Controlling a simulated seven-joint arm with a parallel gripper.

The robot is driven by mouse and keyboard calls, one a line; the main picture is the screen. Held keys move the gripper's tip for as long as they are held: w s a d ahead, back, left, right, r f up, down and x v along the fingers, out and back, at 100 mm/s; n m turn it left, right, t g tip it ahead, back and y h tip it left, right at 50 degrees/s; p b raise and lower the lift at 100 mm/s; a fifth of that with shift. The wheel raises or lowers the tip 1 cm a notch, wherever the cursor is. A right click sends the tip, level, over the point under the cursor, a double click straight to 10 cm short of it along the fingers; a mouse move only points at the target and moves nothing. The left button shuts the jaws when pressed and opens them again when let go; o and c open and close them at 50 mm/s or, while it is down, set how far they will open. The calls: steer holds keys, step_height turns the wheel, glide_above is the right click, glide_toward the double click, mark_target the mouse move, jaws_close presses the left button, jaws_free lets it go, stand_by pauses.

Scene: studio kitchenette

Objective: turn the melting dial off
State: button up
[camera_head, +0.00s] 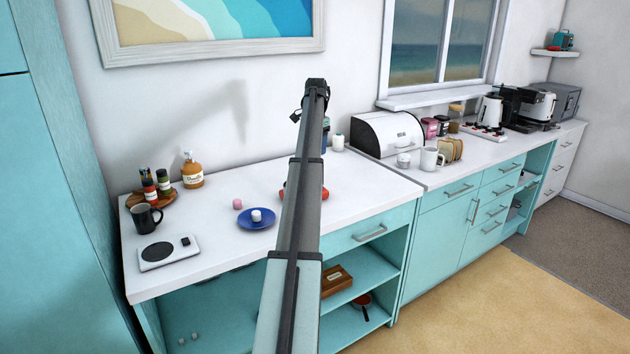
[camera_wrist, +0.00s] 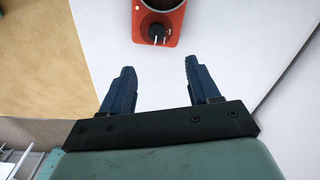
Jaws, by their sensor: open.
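A red appliance (camera_wrist: 174,22) with a round dark well shows at the top of the wrist view, partly cut off. A black dial (camera_wrist: 156,33) with a pale mark sits on its near end. In the head view the red appliance (camera_head: 285,192) is mostly hidden behind my arm, and its dial cannot be made out. My gripper (camera_wrist: 160,66) is open and empty, its two dark blue fingers apart. In the wrist view the dial lies beyond the fingertips, roughly between their lines, and is not touched. In the head view my arm hides the fingers.
A white hot plate (camera_head: 168,252) with a small black knob stands at the counter's left. A blue plate (camera_head: 257,224) with a white piece lies beside my arm; a pink piece (camera_head: 238,204) is near it. A black mug (camera_head: 146,217) and bottles stand further left. The counter's front right is clear.

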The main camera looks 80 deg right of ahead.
steer(key=f+m, duration=0.1)
steer(key=f, duration=0.6)
steer(key=f+m, duration=0.1)
steer(key=f, duration=0.5)
steer(key=shift+a+f, duration=0.2)
steer(key=shift+f, duration=0.2)
steer(key=c, duration=1)
